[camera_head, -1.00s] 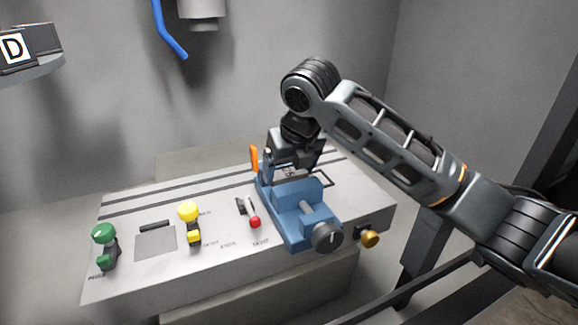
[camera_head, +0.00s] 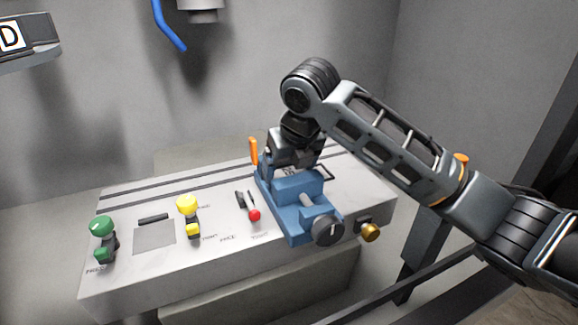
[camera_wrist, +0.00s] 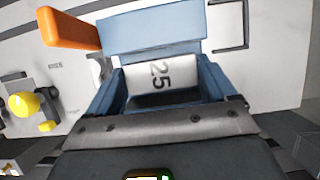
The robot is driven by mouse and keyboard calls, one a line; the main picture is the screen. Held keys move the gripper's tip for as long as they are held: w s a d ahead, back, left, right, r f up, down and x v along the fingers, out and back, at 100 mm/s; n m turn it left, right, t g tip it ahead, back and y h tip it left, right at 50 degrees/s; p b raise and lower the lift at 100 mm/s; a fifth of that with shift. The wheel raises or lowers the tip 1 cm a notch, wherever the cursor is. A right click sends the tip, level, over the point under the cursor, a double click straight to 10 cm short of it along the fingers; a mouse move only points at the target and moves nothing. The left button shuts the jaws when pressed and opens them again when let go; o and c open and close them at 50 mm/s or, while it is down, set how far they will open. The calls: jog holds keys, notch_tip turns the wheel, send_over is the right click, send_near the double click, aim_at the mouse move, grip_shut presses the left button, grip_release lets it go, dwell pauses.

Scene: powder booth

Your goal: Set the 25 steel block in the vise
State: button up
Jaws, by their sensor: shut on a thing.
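The blue vise (camera_head: 297,187) stands at the right of the pale bench, its black handwheel toward the front. In the wrist view, the pale steel block (camera_wrist: 160,74) marked 25 sits low between blue walls of the vise (camera_wrist: 150,29). My gripper (camera_head: 289,160) points down over the vise and is shut on the block. The fingertips and the block's underside are hidden, so I cannot tell whether the block touches the vise bed.
An orange handle (camera_head: 254,151) stands beside the vise, close to my gripper. A red-tipped lever (camera_head: 254,215), a yellow knob (camera_head: 187,204) and a green knob (camera_head: 102,226) stand to its left. A brass knob (camera_head: 370,232) is on the bench's front right.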

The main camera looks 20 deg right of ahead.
jog(key=o, duration=1.1)
jog(key=shift+b+v, duration=0.45)
jog(key=shift+v, duration=3.5)
